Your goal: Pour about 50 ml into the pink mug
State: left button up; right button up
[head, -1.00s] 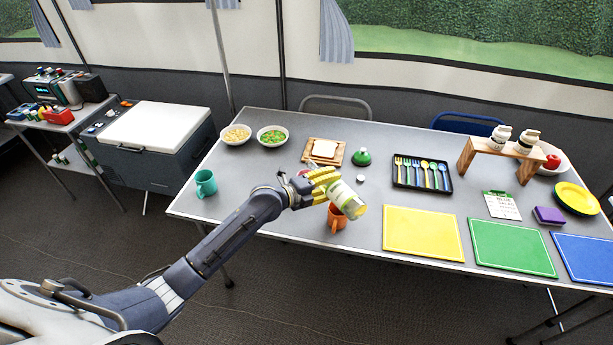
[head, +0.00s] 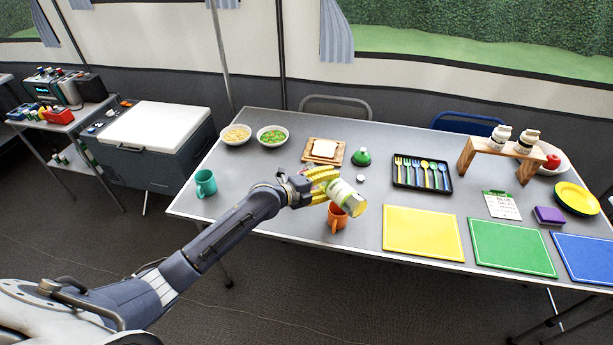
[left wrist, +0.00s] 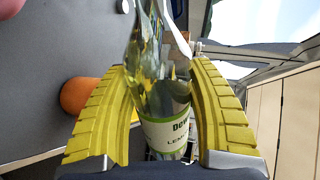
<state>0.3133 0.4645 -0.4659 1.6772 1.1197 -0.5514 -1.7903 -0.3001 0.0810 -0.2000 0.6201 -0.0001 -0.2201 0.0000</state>
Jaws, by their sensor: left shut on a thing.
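My left gripper (head: 325,184), with yellow fingers, is shut on a clear bottle (head: 345,197) with a white and green label. The bottle is tilted above the table, its wide yellowish end towards the lower right; its other end is hidden behind the fingers in the head view. In the left wrist view the bottle (left wrist: 164,128) sits between both fingers (left wrist: 165,110). A pink patch (head: 304,170) shows behind the gripper, and a pink edge (left wrist: 9,7) shows at the left wrist view's top left corner; I cannot make out its full shape. My right gripper is not in view.
An orange mug (head: 337,222) stands below the bottle, and a teal mug (head: 206,183) stands to the left. A bread board (head: 341,160), a green-topped item (head: 361,157) and a cutlery tray (head: 398,184) lie behind. A yellow board (head: 422,234) lies to the right.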

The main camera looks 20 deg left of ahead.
pick_arm(q)
jog(key=shift+s+d, duration=0.65)
jog(key=shift+d, duration=0.25)
dwell(1.8)
